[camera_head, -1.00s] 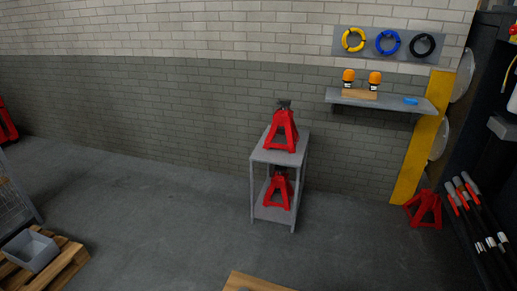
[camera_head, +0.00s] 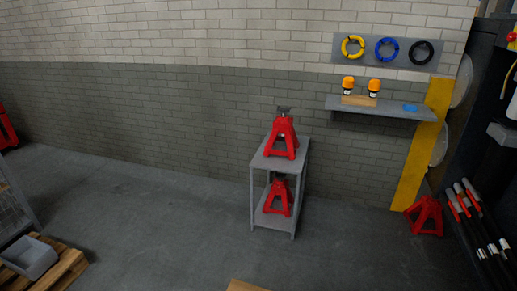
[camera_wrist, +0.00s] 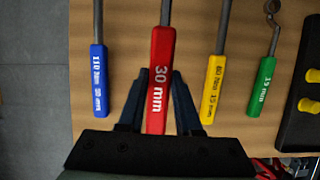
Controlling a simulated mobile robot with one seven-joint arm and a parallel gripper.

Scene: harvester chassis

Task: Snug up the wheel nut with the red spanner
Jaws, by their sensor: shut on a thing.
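The red spanner (camera_wrist: 160,75) has a red handle marked "30 mm" and lies in the middle of the wrist view. My gripper (camera_wrist: 158,100) has its two dark fingers on either side of the red handle, shut on it. The spanner's shaft runs out of the top of the wrist view, so its head is hidden. The wheel nut does not show in either view. My gripper does not show in the head view.
Blue (camera_wrist: 97,80), yellow (camera_wrist: 213,90) and green (camera_wrist: 263,87) handled tools flank the red one over a wooden board (camera_wrist: 125,40). A black item (camera_wrist: 300,110) is at right. The head view shows a grey cart (camera_head: 295,205) with red stands and a wall shelf (camera_head: 380,108).

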